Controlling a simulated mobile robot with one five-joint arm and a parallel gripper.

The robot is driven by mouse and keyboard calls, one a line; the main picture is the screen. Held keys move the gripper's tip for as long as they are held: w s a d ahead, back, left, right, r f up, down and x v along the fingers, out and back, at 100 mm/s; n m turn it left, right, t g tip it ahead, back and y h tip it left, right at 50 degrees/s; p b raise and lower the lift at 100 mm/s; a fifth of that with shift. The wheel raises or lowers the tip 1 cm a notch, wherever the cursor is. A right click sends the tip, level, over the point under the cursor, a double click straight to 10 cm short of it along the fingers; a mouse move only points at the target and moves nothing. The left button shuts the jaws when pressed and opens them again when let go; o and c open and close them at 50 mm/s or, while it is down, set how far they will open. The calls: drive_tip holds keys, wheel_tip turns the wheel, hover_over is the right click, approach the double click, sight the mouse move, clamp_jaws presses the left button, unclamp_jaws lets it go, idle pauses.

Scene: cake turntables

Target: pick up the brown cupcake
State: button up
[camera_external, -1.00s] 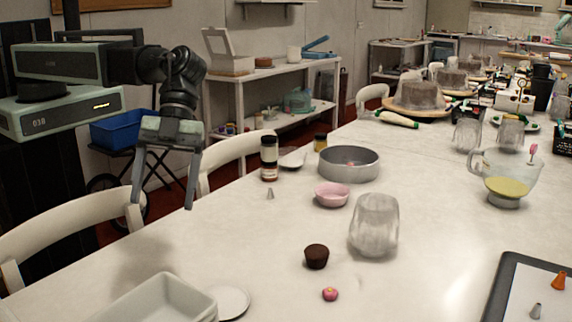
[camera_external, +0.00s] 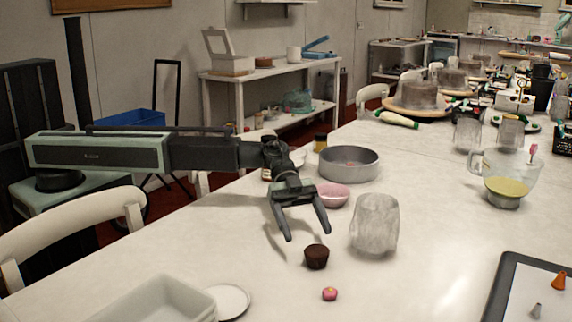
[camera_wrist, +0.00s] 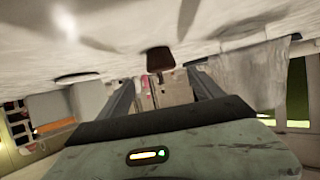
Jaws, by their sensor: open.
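The brown cupcake (camera_external: 316,257) stands upright on the white table (camera_external: 440,235). It also shows in the wrist view (camera_wrist: 160,59), upside down, just beyond and between my fingertips in the picture. My gripper (camera_external: 307,236) is open and empty, with its fingers pointing down towards the table.
A clear glass (camera_external: 374,225) stands close to the right of the cupcake. A small pink item (camera_external: 330,294) lies in front of it. A pink bowl (camera_external: 334,197) and a round grey tin (camera_external: 349,164) are behind.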

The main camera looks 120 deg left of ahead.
sight(318, 251)
drive_tip(key=b+x, duration=0.2)
drive_tip(key=x, duration=0.5)
drive_tip(key=shift+w+a+f, duration=0.1)
drive_tip(key=shift+a+f, duration=0.05)
drive_tip(key=c, duration=1.4)
drive_tip(key=shift+r+p, duration=0.3)
drive_tip(key=shift+r, duration=0.2)
drive_tip(key=shift+c, duration=0.2)
wheel_tip(318, 251, up, 3)
drive_tip(key=p, duration=0.3)
drive_tip(key=s+d, duration=0.1)
drive_tip(key=s, duration=0.4)
drive_tip(key=s+d, duration=0.1)
drive_tip(key=s, duration=0.4)
drive_tip(key=s+d+r+p, duration=0.1)
drive_tip(key=s, duration=0.4)
drive_tip(key=shift+s+d, duration=0.15)
drive_tip(key=shift+s, duration=0.25)
